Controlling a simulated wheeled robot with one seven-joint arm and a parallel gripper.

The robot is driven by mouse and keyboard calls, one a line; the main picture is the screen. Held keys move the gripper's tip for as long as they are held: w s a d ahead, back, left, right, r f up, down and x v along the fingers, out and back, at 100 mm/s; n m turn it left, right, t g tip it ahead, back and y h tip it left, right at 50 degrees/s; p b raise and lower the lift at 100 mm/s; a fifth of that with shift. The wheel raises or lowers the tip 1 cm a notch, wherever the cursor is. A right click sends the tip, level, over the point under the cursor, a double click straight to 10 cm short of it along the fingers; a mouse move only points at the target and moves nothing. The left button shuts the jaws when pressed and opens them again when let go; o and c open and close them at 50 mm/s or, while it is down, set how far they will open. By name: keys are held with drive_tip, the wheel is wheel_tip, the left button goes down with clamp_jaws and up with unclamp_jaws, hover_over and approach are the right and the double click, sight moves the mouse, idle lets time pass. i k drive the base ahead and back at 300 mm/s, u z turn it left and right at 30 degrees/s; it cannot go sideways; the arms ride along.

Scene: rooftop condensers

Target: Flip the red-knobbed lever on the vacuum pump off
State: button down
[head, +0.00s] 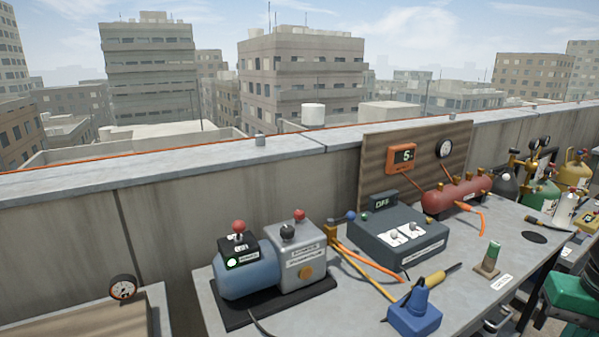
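The vacuum pump (248,280) stands on a black base on the grey bench, with a blue rounded motor at its left and a grey block (303,262) at its right. On the motor sits a black switch box with a red-knobbed lever (238,227) that stands up. A round light on the front of the box glows white-green. A second red knob (299,215) tops the grey block, beside a black cap. The small labels are too blurred to read surely. My gripper is not in this view.
Orange hoses (372,262) run right from a brass fitting with a blue knob (351,216). A concrete parapet (180,215) runs behind.

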sight(238, 226)
drive_tip(key=z, duration=0.35)
drive_tip(key=k, duration=1.95)
drive_tip(key=u, duration=0.8)
drive_tip(key=i, duration=1)
drive_tip(key=z, duration=0.05)
